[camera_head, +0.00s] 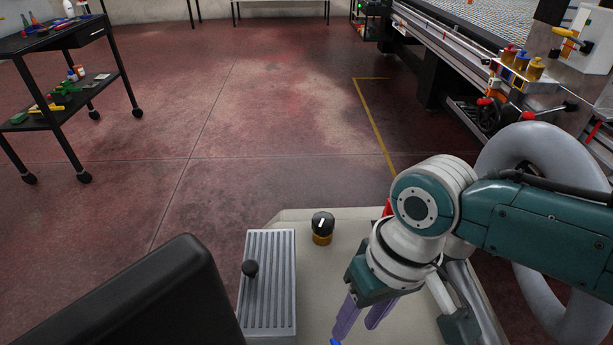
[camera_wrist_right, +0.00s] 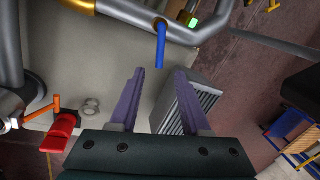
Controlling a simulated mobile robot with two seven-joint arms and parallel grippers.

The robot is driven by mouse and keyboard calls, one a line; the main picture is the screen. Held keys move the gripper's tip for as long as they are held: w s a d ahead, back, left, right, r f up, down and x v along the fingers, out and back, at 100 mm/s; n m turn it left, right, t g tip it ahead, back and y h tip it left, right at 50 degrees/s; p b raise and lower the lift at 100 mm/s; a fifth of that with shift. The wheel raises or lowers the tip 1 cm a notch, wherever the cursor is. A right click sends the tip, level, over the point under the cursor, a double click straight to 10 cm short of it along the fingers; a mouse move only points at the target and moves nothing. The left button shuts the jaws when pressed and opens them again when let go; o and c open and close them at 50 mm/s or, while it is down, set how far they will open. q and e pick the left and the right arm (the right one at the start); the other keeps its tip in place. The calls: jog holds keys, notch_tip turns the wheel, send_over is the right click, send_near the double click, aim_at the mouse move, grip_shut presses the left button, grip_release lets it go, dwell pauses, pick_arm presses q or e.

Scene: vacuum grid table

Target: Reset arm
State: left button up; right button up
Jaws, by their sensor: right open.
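My right arm comes in from the right in the head view. Its gripper (camera_head: 358,322) points down over a beige surface, with its two purple fingers apart. In the right wrist view the gripper (camera_wrist_right: 160,78) is open, and nothing sits between the fingers. A blue lever (camera_wrist_right: 161,45) on a grey pipe lies just beyond the fingertips there. In the head view only a small blue tip shows near the fingers at the bottom edge. My left gripper is not in view.
A ribbed grey plate (camera_head: 283,300) with a black ball knob and a black dial (camera_head: 322,222) sit left of the gripper. A black tool cart (camera_head: 75,100) stands far left. A large machine table (camera_head: 450,50) with valves stands at right. Open red floor lies between.

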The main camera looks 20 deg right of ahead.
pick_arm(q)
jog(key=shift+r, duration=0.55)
pick_arm(e)
jog(key=r, duration=0.2)
jog(key=shift+d+r, duration=0.25)
jog(key=shift+r, duration=0.05)
